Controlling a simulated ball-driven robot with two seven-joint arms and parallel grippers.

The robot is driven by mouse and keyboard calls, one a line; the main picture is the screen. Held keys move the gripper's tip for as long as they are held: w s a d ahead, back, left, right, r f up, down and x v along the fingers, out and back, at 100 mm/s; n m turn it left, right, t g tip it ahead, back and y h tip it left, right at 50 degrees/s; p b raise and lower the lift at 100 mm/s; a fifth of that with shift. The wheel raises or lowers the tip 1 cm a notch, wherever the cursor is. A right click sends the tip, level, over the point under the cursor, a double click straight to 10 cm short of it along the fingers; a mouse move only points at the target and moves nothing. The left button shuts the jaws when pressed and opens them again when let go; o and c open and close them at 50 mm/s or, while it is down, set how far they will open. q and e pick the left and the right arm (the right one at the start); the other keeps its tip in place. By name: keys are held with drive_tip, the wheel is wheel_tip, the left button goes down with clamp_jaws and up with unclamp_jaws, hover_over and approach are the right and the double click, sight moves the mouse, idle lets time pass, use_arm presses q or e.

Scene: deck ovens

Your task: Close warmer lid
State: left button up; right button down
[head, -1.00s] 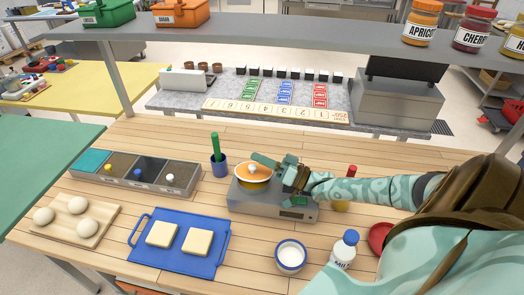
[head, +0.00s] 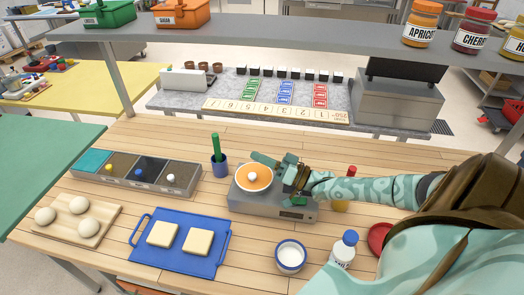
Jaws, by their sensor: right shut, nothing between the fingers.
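The warmer (head: 245,203) is a grey box with a small display, in the middle of the wooden table. A round orange lid (head: 254,184) with a white knob sits on its left part. The lid looks flat, but I cannot tell whether its rim is fully seated. My right gripper (head: 268,162), teal green, is shut and empty beside the lid, at its far right edge and above the warmer. I cannot tell whether it touches the lid. My left gripper is out of view.
A blue cup with a green stick (head: 219,166) stands just left of the warmer. A white bowl (head: 291,256) and milk bottle (head: 342,250) stand in front, and a blue tray (head: 180,258) to the front left. A shelf (head: 280,42) spans the back.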

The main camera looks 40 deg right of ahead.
drive_tip(key=s+a+r+p, duration=0.6)
drive_tip(key=s+a+r, duration=0.3)
drive_tip(key=s+r, duration=0.2)
drive_tip(key=shift+r, duration=0.2)
drive_tip(key=shift+f, duration=0.1)
